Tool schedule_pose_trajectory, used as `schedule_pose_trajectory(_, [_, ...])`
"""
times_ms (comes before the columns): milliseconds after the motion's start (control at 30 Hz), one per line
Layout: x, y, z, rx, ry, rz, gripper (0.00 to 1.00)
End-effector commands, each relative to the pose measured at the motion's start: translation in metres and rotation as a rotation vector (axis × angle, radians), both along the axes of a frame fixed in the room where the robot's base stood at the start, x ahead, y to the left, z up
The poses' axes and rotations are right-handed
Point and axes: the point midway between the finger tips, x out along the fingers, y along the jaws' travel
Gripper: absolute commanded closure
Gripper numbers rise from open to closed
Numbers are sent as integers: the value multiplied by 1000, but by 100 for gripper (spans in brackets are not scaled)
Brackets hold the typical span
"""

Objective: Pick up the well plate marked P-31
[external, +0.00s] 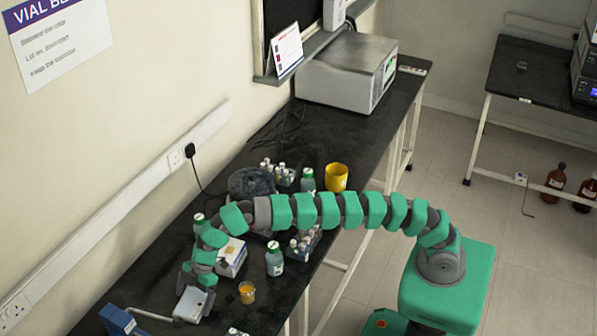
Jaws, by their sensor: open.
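My gripper (192,289) is at the end of the green and grey arm, low over the near-left part of the black bench. Its jaws are open, though they are small and partly hidden by the arm's last links. A pale grey, flat rectangular piece (190,306) lies right below the gripper; I cannot tell if they touch. A white box-like stack (236,252) with a dark blue patch stands behind and to the right, partly covered by the arm. No P-31 marking is readable, so I cannot tell which piece is the well plate.
A green-labelled bottle (274,261) and an orange-filled beaker (247,292) stand right of the gripper. Vial racks (304,243), a yellow cup (336,177) and a dark rounded object (250,183) are farther back. A blue item (120,322) is at the near-left edge.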

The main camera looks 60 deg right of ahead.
Motion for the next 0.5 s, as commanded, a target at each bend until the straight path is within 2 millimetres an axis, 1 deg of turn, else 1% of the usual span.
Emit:
schedule_pose_trajectory(100, [0,0,1,0,-1,0,0])
schedule_pose_trajectory(133, [0,0,1,0,-1,0,3])
schedule_pose_trajectory(167, [0,0,1,0,-1,0,11])
schedule_pose_trajectory(200, [0,0,1,0,0,0,22])
schedule_pose_trajectory(267, [0,0,1,0,0,0,39])
schedule_pose_trajectory(300, [0,0,1,0,0,0,42])
schedule_pose_trajectory(500, [0,0,1,0,0,0,42])
